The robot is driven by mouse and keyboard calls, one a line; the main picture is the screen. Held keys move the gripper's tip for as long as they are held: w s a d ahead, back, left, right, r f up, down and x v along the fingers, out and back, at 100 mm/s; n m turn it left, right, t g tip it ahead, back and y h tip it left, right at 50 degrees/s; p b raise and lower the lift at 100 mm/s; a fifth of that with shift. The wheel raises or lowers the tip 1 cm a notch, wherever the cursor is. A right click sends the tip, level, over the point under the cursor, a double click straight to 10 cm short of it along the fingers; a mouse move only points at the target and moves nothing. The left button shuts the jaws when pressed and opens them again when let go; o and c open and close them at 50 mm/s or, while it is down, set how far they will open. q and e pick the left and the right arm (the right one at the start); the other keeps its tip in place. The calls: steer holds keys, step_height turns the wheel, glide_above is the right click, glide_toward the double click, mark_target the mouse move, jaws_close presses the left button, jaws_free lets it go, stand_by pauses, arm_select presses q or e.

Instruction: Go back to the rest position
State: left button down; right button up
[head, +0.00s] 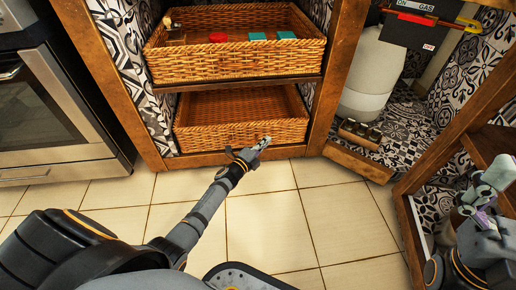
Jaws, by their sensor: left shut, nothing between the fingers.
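My left arm reaches in from the bottom left. Its gripper (262,144) is shut and empty, in front of the lower wicker basket (240,137) at the bottom of the open shelf. It overlaps the basket's front edge in the picture; I cannot tell whether it touches. My right gripper (484,196) is at the right edge of the head view, beside the wooden shelving there. Parts of it are cut off or overlapped, and whether its fingers are open or shut is unclear.
An upper wicker basket (234,66) holds a red item (218,37), teal boxes (271,36) and a small brown item. An oven (48,110) stands left. A pale gas cylinder (370,75) stands right of the shelf. Wooden frames flank both sides. The tiled floor (270,225) is clear.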

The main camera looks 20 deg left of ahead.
arm_select(q)
steer(key=p+v, duration=0.1)
steer(key=v, duration=0.4)
steer(key=shift+s, duration=0.1)
